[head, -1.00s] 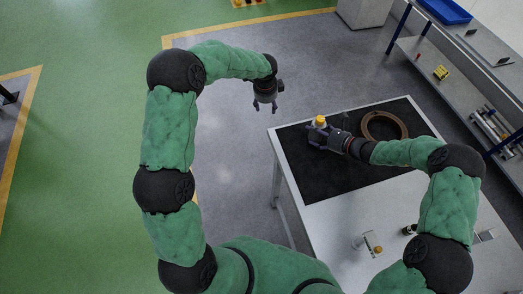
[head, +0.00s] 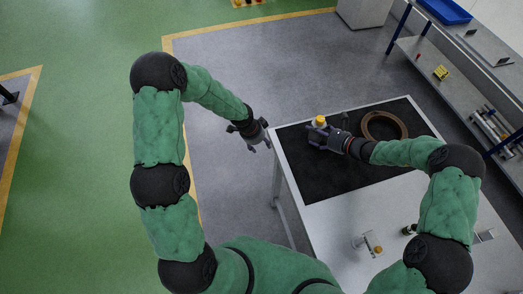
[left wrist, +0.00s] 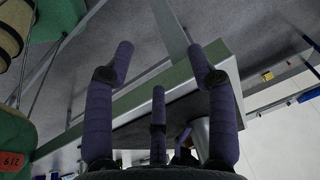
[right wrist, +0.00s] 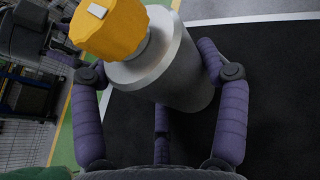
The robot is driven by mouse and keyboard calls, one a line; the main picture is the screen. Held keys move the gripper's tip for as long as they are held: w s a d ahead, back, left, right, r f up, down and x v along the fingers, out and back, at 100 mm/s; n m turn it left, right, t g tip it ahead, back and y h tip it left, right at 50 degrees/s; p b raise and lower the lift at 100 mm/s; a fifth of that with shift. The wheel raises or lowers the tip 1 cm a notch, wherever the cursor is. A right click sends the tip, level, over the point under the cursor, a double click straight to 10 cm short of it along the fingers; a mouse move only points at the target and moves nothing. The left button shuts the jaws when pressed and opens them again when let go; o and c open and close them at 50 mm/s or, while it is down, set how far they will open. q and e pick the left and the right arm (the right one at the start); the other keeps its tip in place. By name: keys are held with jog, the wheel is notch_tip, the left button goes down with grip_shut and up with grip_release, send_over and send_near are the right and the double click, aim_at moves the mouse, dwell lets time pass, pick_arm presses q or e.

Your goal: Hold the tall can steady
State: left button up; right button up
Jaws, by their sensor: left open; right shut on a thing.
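The tall can is a grey cylinder with a yellow cap (head: 320,121), at the far left part of the black mat on the table. In the right wrist view the can (right wrist: 180,85) stands between the fingers of my right gripper (right wrist: 165,80), which is shut on it. In the head view my right gripper (head: 316,138) hides most of the can's body. My left gripper (head: 259,142) is open and empty, off the table's left edge and left of the can. In the left wrist view its fingers (left wrist: 163,70) are apart with the table edge beyond them.
A brown ring (head: 384,125) lies on the black mat (head: 345,180) right of the can. Small items, including a small yellow-topped part (head: 377,250), are on the table's bare near area. A shelf bench (head: 470,60) stands at the right.

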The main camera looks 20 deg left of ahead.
pick_arm(q)
jog(key=shift+s+d+f+n, duration=0.6)
jog(key=shift+s+d+f, duration=0.2)
jog(key=shift+s, duration=0.25)
jog(key=shift+a, duration=0.1)
pick_arm(e)
jog(key=o, duration=1.3)
